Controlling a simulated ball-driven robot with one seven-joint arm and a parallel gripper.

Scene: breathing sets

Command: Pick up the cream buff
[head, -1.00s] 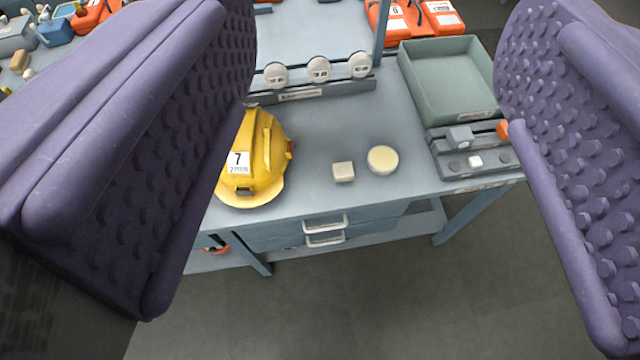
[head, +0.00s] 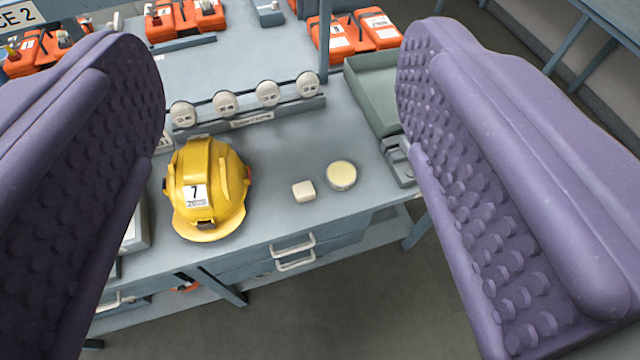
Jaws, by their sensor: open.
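A round cream disc (head: 341,176), which looks like the cream buff, lies flat near the front edge of a grey-blue workbench (head: 290,150). A smaller cream block (head: 303,191) lies just left of it, apart from it. My gripper (head: 282,100) shows as two purple studded fingers at the left and right of the view. It is wide open and empty. The disc and the block appear in the gap between the fingers, well beyond them, with the disc toward the right finger. Nothing hides either one.
A yellow hard hat (head: 207,190) marked 7 sits left of the block. A rail of round white discs (head: 268,93) stands behind. A green-grey tray (head: 368,80) and a grey device (head: 398,160) are partly hidden by my right finger. Drawer handles (head: 294,256) protrude in front.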

